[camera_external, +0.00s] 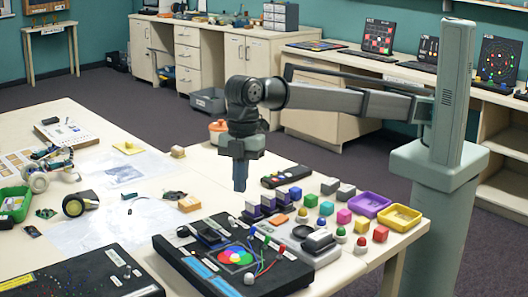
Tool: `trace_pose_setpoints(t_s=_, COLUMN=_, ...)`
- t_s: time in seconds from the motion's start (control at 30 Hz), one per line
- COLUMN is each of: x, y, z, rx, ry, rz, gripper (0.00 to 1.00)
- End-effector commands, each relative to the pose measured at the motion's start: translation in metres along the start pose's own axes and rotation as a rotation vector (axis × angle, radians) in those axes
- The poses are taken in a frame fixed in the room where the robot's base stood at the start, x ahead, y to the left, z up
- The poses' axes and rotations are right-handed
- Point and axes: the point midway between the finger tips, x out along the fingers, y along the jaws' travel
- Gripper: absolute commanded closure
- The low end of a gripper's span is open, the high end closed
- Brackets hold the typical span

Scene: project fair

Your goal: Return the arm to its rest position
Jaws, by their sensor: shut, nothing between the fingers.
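My gripper (240,185) points straight down above the middle of the table (165,185). Its fingers are shut with nothing between them. It hangs above and behind the black board (290,276) with a coloured disc and wires, apart from it as far as I can see. My arm reaches left from my column at the right, roughly level, then bends down at the wrist.
Several coloured blocks and balls stand right of the gripper, near a purple tray (387,203) and a yellow tray (417,220). A black remote-like box (286,176) lies close behind. A wheeled robot (45,168) and green bin (12,207) are at left. Laptops line the back counter.

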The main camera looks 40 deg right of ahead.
Motion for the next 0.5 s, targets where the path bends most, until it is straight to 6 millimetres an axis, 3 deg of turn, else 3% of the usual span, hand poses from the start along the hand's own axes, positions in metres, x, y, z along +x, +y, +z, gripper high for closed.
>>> trace_pose_setpoints(t_s=0.5, x=-0.0073, y=-0.0004, z=-0.0005, rx=0.000, ry=-0.001, rz=0.000, gripper=1.00)
